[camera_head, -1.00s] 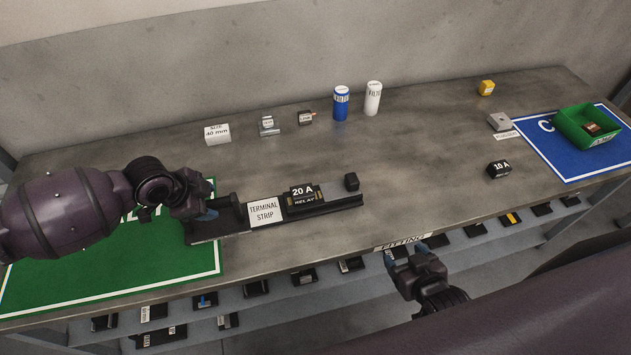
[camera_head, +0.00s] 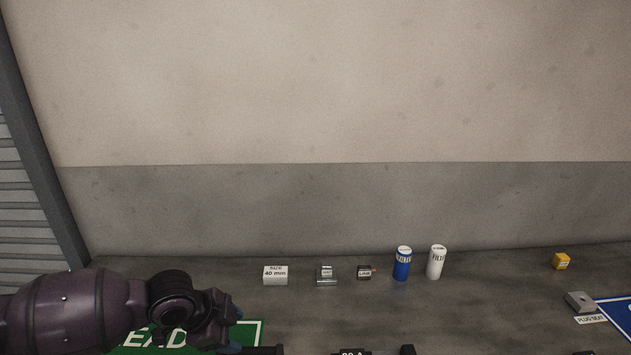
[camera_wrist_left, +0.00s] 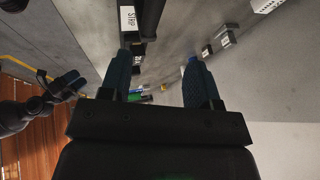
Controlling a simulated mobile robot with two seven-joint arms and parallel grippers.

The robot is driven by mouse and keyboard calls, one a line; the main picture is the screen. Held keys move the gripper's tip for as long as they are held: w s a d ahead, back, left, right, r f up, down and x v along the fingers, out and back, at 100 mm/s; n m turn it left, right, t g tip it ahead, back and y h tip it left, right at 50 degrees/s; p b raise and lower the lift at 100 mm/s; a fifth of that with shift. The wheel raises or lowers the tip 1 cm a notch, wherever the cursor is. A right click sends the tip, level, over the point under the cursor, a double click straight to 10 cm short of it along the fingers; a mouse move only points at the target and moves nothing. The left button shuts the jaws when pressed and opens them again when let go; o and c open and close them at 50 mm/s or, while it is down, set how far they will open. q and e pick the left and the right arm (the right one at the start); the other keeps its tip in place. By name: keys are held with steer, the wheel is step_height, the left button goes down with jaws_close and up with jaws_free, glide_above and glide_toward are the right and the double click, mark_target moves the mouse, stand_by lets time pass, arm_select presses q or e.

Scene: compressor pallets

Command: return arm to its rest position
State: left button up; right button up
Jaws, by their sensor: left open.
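My left arm comes in at the lower left of the head view, over a green mat (camera_head: 250,331). My left gripper (camera_head: 238,342) is at the bottom edge there, partly cut off. In the left wrist view its two blue fingers (camera_wrist_left: 157,72) are spread, with nothing between them. The labelled terminal strip (camera_wrist_left: 128,18) shows near the top of that view, beyond the left finger. My right gripper (camera_wrist_left: 70,82) shows at the left of the wrist view, apart from the bench; its jaw gap is unclear.
A size box (camera_head: 275,275), two small parts (camera_head: 326,276) (camera_head: 365,272), a blue can (camera_head: 402,264), a white can (camera_head: 436,263) and a yellow block (camera_head: 562,261) stand along the bench back. A grey block (camera_head: 580,301) lies at right. The wall (camera_head: 330,205) rises behind.

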arm_select(q)
steer(key=w+d+r+n+t+h, duration=0.3)
steer(key=w+d+r+t+h, duration=0.2)
steer(key=d+r+t, duration=0.3)
steer(key=s+a+f+n+y, duration=0.3)
steer(key=s+a+f+n, duration=0.1)
steer(key=s+a+f, duration=0.1)
steer(key=s+a+f+n+t+y, duration=0.1)
steer(key=s+a+f+n+y, duration=0.2)
steer(key=s+a+f, duration=0.3)
steer(key=s+a+f+n+t+y, duration=0.1)
steer(key=s+a+f+n+y, duration=0.2)
steer(key=s+a+f+n, duration=0.2)
steer(key=shift+s+a+f+n, duration=0.15)
steer(key=shift+s+a+f, duration=0.2)
steer(key=shift+a+f, duration=0.4)
steer(key=shift+s+a+f+n, duration=0.15)
steer(key=shift+s+a+f, duration=0.25)
steer(key=shift+a, duration=0.5)
steer(key=s+a+f+n+g+y, duration=0.1)
steer(key=s+f, duration=0.4)
steer(key=s, duration=0.2)
steer(key=shift+s+a+g, duration=0.15)
steer(key=shift+s+g, duration=0.15)
